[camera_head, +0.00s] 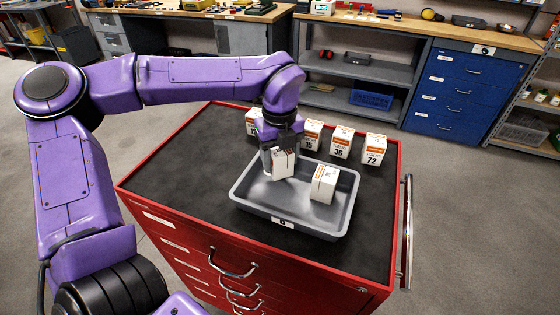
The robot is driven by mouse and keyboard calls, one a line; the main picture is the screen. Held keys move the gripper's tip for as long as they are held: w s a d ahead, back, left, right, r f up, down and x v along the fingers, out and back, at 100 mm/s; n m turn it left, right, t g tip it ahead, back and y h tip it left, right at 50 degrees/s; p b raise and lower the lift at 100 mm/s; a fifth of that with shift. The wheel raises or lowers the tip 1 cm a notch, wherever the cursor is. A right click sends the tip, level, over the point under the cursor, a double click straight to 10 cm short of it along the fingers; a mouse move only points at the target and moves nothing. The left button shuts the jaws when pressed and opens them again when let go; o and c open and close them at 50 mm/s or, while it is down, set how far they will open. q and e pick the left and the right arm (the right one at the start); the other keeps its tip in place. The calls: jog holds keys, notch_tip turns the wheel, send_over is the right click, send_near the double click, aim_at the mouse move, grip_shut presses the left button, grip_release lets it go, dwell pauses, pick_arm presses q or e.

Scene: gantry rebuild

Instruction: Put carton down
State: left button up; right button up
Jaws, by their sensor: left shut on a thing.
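My left gripper (281,157) points down over the left back part of a grey tray (246,205). It is shut on a small white carton (283,164). The held carton is over the tray; I cannot tell whether it touches the tray floor. A second white carton with an orange stripe (324,184) stands in the right half of the tray, apart from the held one. My right gripper is not in the view.
The tray is on the black top of a red drawer cabinet (180,183). Several cartons stand in a row behind it, among them those marked 36 (342,142) and 72 (374,149). The left part of the top is clear. Workbenches with a blue drawer unit (450,92) stand behind.

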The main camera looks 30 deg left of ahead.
aim_at(280, 166)
pick_arm(q)
notch_tip(280, 166, down, 3)
jog(key=shift+r, duration=0.1)
jog(key=o, duration=0.8)
jog(key=shift+o, duration=0.2)
notch_tip(280, 166, up, 12)
jog(key=shift+r+b, duration=0.1)
jog(key=shift+b, duration=0.3)
